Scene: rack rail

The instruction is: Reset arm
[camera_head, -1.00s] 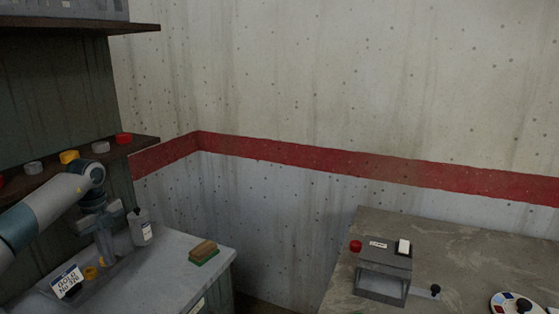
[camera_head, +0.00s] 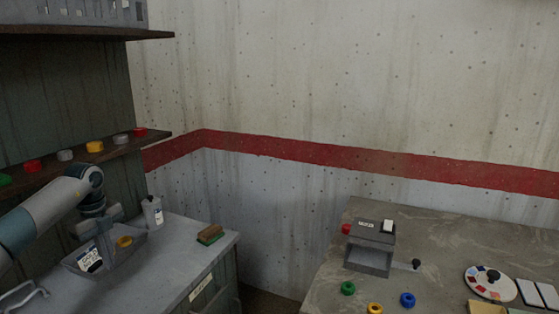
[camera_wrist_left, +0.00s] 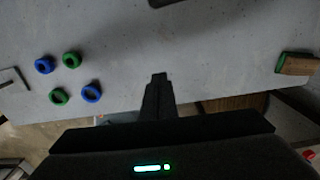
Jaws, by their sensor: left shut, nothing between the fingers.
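My left arm comes in from the left in the head view. My left gripper (camera_head: 97,228) points down in front of a grey tray (camera_head: 128,258) on the left bench, and in the picture it overlaps the tray's back. In the left wrist view the fingers (camera_wrist_left: 160,78) are together, with nothing between them. The tray holds a yellow ring (camera_head: 124,242) and has a white label card (camera_head: 89,258). My right gripper is in neither view.
A bottle (camera_head: 153,212) and a brown-green block (camera_head: 210,234) stand on the left bench (camera_head: 195,262). Shelves with coloured caps rise behind. Several blue and green rings (camera_wrist_left: 72,60) lie below the wrist. A grey box (camera_head: 369,250) stands on the right table (camera_head: 440,235).

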